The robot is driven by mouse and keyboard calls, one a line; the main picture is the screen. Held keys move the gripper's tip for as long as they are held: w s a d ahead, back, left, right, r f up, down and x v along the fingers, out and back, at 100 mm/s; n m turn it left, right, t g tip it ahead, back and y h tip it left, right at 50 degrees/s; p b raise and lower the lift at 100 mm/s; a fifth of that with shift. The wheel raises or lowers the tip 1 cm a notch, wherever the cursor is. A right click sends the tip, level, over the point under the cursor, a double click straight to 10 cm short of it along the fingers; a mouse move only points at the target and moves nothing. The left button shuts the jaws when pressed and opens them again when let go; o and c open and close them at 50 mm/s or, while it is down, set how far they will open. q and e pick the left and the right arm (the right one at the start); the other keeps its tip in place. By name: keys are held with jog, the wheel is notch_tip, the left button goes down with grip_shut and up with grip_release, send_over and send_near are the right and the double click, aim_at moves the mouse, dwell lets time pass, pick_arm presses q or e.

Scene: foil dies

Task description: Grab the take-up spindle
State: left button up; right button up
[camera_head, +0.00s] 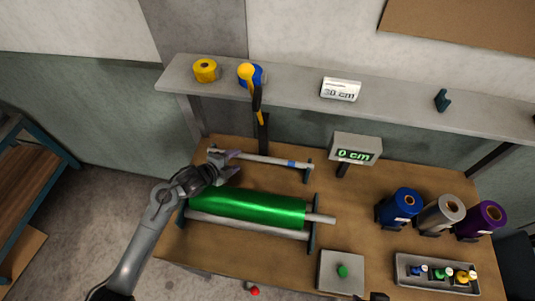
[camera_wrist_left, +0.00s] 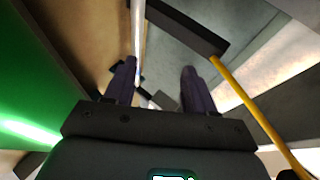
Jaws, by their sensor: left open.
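The take-up spindle (camera_head: 268,160) is a thin grey rod with a blue band, lying across supports at the back of the wooden bench. It also shows in the left wrist view as a pale rod (camera_wrist_left: 138,35), running away from the camera near the left finger. My left gripper (camera_head: 235,161) is open and empty at the left part of the spindle; its fingers (camera_wrist_left: 158,68) stand apart. Whether they touch the rod I cannot tell.
A large green foil roll (camera_head: 250,207) lies just in front of the spindle. A shelf (camera_head: 300,88) overhangs the back. A "0 cm" display (camera_head: 355,147) stands to the right.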

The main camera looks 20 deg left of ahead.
pick_arm(q)
jog(key=b, duration=0.3)
send_near(253, 158)
jog(key=shift+b+x, duration=0.6)
jog(key=shift+x, duration=3.7)
jog(key=shift+s+d+f, duration=0.1)
pick_arm(e)
jog(key=f, duration=0.4)
jog(key=s+f, duration=0.1)
jog(key=shift+a+f, duration=0.2)
jog(key=shift+f, duration=0.2)
pick_arm(q)
grip_shut()
pick_arm(e)
jog(key=shift+a, duration=0.1)
